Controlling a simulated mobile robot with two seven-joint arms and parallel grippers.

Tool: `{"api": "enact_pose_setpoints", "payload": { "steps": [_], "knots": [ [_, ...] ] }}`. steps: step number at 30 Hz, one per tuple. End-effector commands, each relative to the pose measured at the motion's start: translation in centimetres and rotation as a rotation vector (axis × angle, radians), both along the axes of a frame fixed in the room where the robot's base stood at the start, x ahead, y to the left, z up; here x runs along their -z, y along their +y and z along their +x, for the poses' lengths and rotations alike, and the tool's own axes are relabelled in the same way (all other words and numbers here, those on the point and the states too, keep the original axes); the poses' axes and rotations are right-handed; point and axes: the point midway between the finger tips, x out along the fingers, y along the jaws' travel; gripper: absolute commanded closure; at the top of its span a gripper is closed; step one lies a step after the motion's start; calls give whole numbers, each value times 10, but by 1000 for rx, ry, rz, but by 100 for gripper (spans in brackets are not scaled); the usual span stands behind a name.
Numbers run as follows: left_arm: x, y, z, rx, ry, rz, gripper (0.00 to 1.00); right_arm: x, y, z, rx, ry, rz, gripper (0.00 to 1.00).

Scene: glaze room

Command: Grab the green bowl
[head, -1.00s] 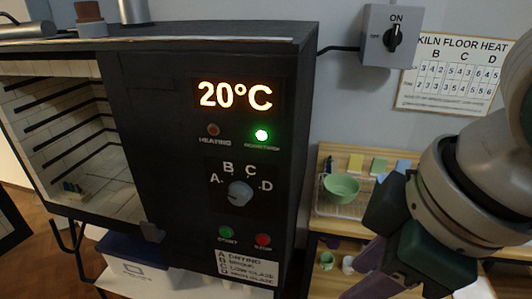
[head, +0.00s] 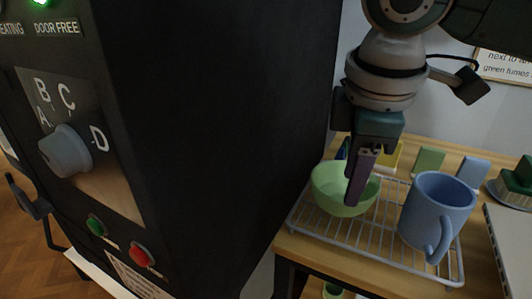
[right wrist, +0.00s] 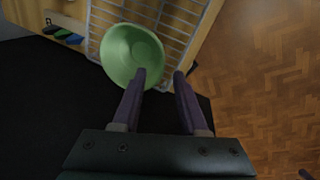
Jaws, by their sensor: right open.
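The green bowl (head: 330,188) stands upright on a wire rack on the wooden table, just right of the dark kiln. My right gripper (head: 356,190) comes down from above at the bowl's right side and covers part of it. In the right wrist view its fingers (right wrist: 160,76) are spread apart. There the bowl (right wrist: 122,48) looks empty; one finger overlaps its inside and the other is beyond its rim, so the rim appears between them. I cannot tell whether a finger touches the bowl. My left gripper is not in view.
A blue mug (head: 436,212) stands on the wire rack (head: 365,238) close to the right of the bowl. The dark kiln (head: 220,120) rises close on the left. Coloured tiles (head: 428,160) stand behind the rack. Wooden floor (right wrist: 265,80) shows beside the table.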

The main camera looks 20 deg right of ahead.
Motion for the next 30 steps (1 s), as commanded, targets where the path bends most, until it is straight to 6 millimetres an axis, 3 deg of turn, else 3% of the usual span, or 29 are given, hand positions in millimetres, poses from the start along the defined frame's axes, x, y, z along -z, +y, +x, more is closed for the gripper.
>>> {"api": "enact_pose_setpoints", "payload": {
  "steps": [12, 21, 30],
  "knots": [
    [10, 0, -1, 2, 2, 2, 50, 53, -4, 6, -1, -1, -1, 57],
    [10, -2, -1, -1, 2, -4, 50, 58, -5, 7, -3, -3, -3, 57],
    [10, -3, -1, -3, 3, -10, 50, 58, -5, 7, -3, -3, -3, 91]
  ]
}}
